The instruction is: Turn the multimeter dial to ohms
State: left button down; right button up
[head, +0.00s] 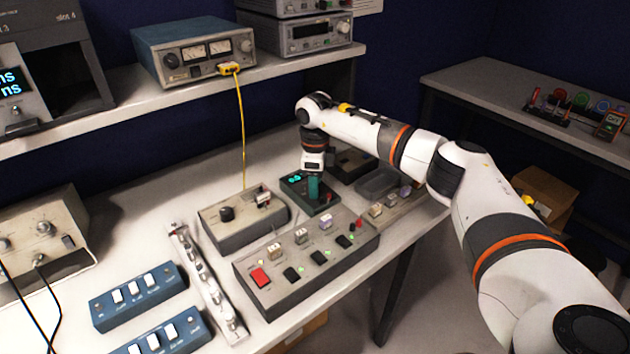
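Whether the fingers are closed on anything does not show. My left gripper is not in view.
A dark tray (378,184) is close on the right.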

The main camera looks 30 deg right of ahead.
jog(key=c, duration=0.8)
jog(key=shift+m, duration=0.4)
jog(key=m+p, duration=0.1)
jog(key=m, duration=0.2)
jog(key=shift+r+m, duration=0.1)
jog(key=shift+m, duration=0.3)
jog(key=m+p, duration=0.1)
jog(key=m, duration=0.3)
jog(key=m+p, duration=0.1)
jog(key=m, duration=0.4)
jog(key=shift+p, duration=0.3)
jog(key=shift+m+p, duration=0.65)
jog(key=shift+m, duration=1.55)
jog(key=shift+w, duration=0.1)
